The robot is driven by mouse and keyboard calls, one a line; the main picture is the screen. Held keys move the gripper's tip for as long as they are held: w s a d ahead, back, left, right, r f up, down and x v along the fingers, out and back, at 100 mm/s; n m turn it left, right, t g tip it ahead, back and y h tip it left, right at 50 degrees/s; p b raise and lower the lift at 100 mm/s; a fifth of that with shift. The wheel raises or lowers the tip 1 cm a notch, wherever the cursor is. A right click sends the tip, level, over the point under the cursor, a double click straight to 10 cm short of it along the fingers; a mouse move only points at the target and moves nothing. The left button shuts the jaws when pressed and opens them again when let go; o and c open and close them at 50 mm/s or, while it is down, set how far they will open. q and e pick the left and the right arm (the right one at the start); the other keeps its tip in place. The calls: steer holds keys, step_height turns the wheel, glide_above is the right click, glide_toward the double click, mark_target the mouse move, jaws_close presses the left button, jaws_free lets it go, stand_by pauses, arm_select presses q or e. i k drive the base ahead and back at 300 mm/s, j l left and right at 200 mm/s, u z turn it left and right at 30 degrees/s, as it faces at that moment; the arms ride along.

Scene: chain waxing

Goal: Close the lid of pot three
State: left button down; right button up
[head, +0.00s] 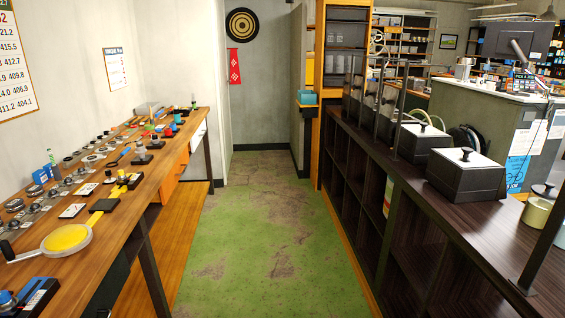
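On the dark counter at right stand square dark pots in a row, with light lid tops and black knobs. The nearest square pot (467,182) has its lid (467,157) lying flat on top. The square pot behind it (420,147) also shows a flat light lid (425,132). Farther pots are partly hidden by dark posts. A round cream pot (537,213) with a lid (544,191) stands at the right edge, partly hidden by a post. I cannot tell which is pot three. Neither of my grippers shows.
The dark counter (425,201) with open shelves lines the right. A wooden bench (108,212) on the left holds several tools, small parts and a yellow round pan (66,239). The green floor (262,240) between them is clear. A slanted dark post (542,250) rises at the right.

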mark_target(371, 94)
steer(key=i+z, duration=0.2)
steer(key=i, duration=0.45)
steer(key=i+j+z, duration=0.15)
steer(key=i, duration=0.45)
steer(key=i+j+z, duration=0.2)
steer(key=i, duration=0.45)
